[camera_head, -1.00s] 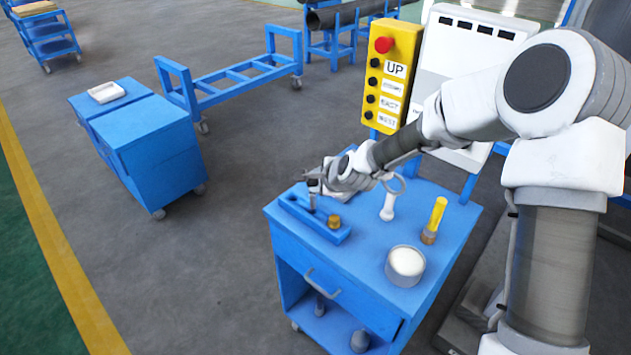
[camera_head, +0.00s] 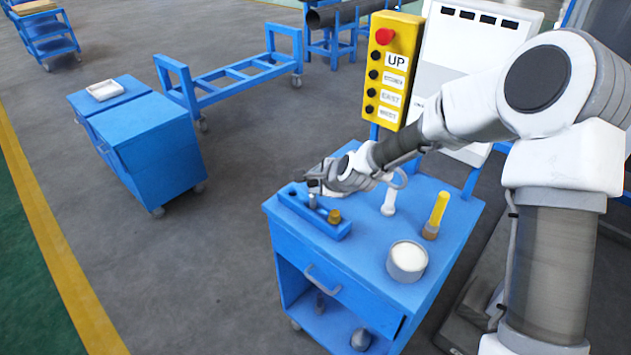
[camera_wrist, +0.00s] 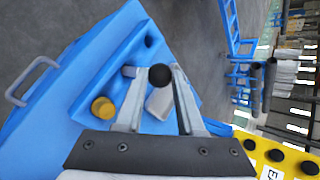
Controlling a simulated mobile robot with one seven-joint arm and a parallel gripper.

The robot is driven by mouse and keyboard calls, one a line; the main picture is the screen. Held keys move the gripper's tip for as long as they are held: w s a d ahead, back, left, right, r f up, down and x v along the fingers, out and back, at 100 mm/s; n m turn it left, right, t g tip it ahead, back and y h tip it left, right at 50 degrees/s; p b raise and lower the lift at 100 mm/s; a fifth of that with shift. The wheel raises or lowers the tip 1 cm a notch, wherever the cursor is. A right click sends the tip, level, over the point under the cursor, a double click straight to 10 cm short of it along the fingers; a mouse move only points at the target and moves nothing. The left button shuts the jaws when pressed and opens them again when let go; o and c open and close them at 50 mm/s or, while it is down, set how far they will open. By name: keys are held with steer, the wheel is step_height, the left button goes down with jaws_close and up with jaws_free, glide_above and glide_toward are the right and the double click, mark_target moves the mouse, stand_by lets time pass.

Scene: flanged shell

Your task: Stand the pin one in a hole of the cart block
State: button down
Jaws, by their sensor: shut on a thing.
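The cart block (camera_head: 318,222) is a long blue block on the blue cart top; it also shows in the wrist view (camera_wrist: 118,52). One open dark hole (camera_wrist: 148,42) shows near its end. A grey pin (camera_head: 312,201) stands in its middle and a brass-yellow piece (camera_head: 334,216) at its other end. My gripper (camera_head: 318,181) is over the block. In the wrist view my gripper (camera_wrist: 155,80) is shut on a dark, round-ended thing (camera_wrist: 160,77), seen end-on, apparently the pin one. Its lower part is hidden, so I cannot tell how it meets the block.
On the cart top (camera_head: 365,245) stand a white pin-like piece (camera_head: 389,203), a yellow-topped cylinder (camera_head: 436,215) and a grey round container (camera_head: 407,262) with white inside. A yellow button box (camera_head: 390,75) rises behind the cart.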

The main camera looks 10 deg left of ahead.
steer(key=shift+f+b, duration=0.8)
steer(key=shift+f, duration=0.1)
steer(key=shift+c, duration=2.2)
jaws_free()
steer(key=p+v, duration=0.3)
steer(key=v, duration=1.4)
steer(key=shift+r+p, duration=0.3)
